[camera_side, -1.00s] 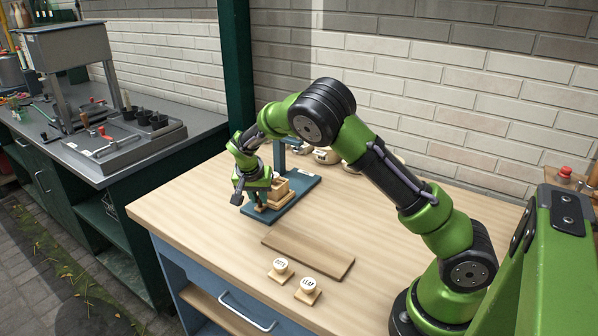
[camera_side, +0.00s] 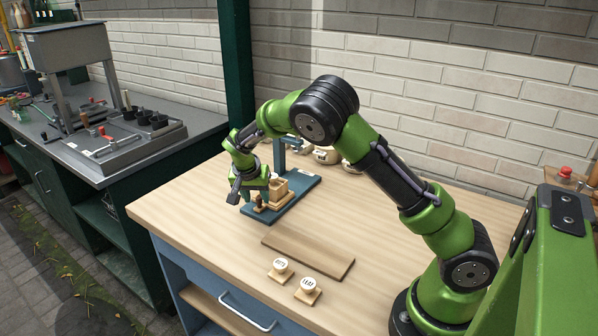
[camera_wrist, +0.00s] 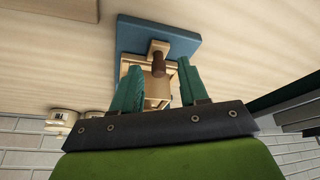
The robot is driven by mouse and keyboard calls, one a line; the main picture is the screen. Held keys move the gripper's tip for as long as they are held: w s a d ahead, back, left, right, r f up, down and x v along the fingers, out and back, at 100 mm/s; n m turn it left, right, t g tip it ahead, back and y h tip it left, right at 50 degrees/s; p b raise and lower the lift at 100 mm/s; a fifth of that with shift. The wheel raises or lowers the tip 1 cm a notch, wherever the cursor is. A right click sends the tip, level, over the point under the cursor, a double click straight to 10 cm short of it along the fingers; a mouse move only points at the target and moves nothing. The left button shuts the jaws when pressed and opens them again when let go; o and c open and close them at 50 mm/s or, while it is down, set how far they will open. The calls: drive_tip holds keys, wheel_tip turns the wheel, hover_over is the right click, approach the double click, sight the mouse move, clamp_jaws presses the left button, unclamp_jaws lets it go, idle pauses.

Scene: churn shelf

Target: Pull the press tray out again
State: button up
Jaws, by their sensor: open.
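The press stands on the wooden bench, with a blue base (camera_side: 300,193) and a blue upright (camera_side: 281,155). A light wooden tray (camera_side: 272,205) lies on the base and carries a small open wooden box (camera_side: 279,186). A dark brown knob (camera_side: 260,201) is at the tray's near-left end; it shows in the wrist view (camera_wrist: 158,64) too. My gripper (camera_side: 250,193) is open just above and left of the knob. In the wrist view its green fingers (camera_wrist: 158,80) are spread apart, with the knob and box visible between them. Contact cannot be seen.
A flat wooden board (camera_side: 308,254) and two round labelled stamps (camera_side: 280,267) (camera_side: 308,286) lie nearer the front. Pale rounded objects (camera_side: 326,156) sit behind the press by the brick wall. The bench's left part is clear.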

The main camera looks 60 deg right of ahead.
drive_tip(key=v, duration=1.6)
drive_tip(key=shift+w, duration=0.1)
drive_tip(key=s+a+r+n+t+y, duration=0.1)
drive_tip(key=s+a+n+y, duration=0.1)
drive_tip(key=s, duration=0.6)
drive_tip(key=s+a+r+n+t+y, duration=0.2)
drive_tip(key=s+n, duration=0.1)
drive_tip(key=s, duration=0.5)
drive_tip(key=s+a+r+n+t+y, duration=0.1)
drive_tip(key=s+a+n+t+y, duration=0.1)
drive_tip(key=s, duration=0.6)
drive_tip(key=shift+s+a+r+n, duration=0.35)
drive_tip(key=shift+s+n, duration=0.05)
drive_tip(key=shift+n, duration=0.4)
